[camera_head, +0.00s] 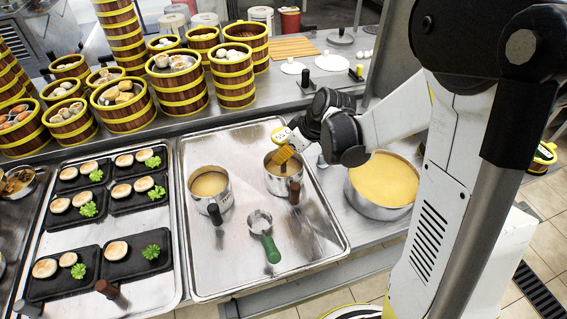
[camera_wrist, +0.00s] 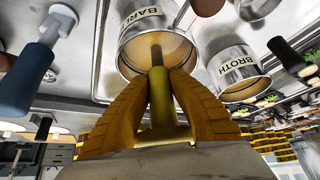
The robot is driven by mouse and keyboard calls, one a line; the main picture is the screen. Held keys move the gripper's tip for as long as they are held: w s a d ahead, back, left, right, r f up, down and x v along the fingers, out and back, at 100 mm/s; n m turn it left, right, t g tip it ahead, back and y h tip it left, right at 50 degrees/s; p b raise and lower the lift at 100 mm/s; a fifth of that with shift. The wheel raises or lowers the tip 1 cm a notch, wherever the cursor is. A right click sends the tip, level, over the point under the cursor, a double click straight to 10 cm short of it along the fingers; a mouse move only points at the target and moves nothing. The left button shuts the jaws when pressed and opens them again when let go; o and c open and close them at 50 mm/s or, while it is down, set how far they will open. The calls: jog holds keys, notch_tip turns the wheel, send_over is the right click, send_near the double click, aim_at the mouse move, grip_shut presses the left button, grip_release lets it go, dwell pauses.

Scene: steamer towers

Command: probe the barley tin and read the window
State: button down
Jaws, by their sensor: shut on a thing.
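The barley tin (camera_head: 272,185) is a steel pot with a brown handle, on the right of the tray. Its "BARL…" label shows on the tin in the wrist view (camera_wrist: 146,17). My gripper (camera_head: 286,157) is right over it, its orange ribbed fingers (camera_wrist: 158,82) shut on a yellow probe (camera_wrist: 160,106). The thin stem points into the tin's mouth; its tip is hidden, so I cannot tell how deep it reaches.
The broth tin (camera_head: 222,198) stands left of the barley tin on the steel tray (camera_head: 205,268). A small green-handled pan (camera_head: 270,247) lies in front. A large pot (camera_head: 383,211) of yellow liquid stands right. Steamer towers (camera_head: 178,92) and black plates (camera_head: 75,272) fill the left.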

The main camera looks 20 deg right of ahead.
jog(key=shift+r+p, duration=4.85)
jog(key=shift+r, duration=1.65)
